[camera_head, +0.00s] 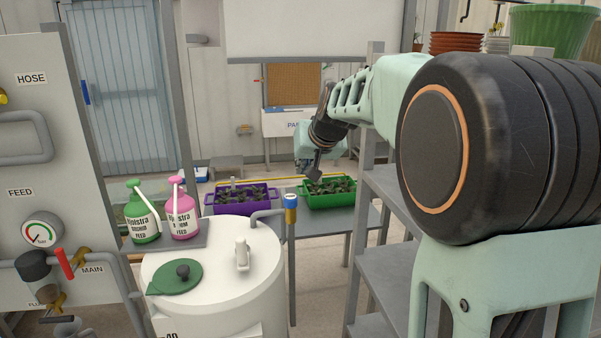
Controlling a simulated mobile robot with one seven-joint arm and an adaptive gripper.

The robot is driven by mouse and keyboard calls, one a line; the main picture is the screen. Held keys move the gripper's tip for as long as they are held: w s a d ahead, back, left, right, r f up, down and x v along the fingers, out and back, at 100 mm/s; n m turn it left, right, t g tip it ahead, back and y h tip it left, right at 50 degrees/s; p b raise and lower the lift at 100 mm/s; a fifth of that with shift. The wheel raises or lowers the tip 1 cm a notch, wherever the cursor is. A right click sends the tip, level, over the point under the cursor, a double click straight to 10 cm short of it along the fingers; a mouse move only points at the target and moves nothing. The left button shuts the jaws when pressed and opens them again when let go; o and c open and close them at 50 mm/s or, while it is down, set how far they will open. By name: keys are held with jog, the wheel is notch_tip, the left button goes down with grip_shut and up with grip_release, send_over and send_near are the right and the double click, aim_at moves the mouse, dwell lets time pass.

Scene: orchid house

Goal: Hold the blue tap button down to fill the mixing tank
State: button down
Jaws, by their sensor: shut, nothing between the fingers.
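The white mixing tank (212,275) stands at the lower middle, with a dark green lid (175,277) on its top. A grey post (291,265) stands at its right. On the post is a brass-coloured fitting (291,215) with the blue tap button (291,199) on top. A grey spout (265,214) runs from the fitting to above the tank. My gripper (314,176) is shut and empty, pointing down, above and right of the button in the picture. A gap shows between them. I cannot see any water flow.
Green (141,222) and pink (180,215) feed bottles stand on a shelf behind the tank. Purple (242,200) and green (328,196) plant trays sit on a table beyond. Grey shelving (405,255) is close at the right. A pipe panel (40,150) stands at the left.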

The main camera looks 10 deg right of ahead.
jog(key=p, duration=0.2)
send_over(293, 199)
jog(key=s, duration=0.1)
notch_tip(293, 199, down, 5)
jog(key=f, duration=0.4)
jog(key=shift+w+d+f, duration=0.1)
jog(key=shift+w+f, duration=0.1)
jog(key=shift+f, duration=0.15)
jog(key=f+b, duration=0.2)
jog(key=shift+b, duration=0.35)
jog(key=shift+s+r, duration=0.1)
jog(key=shift+s, duration=0.1)
dwell(5.6)
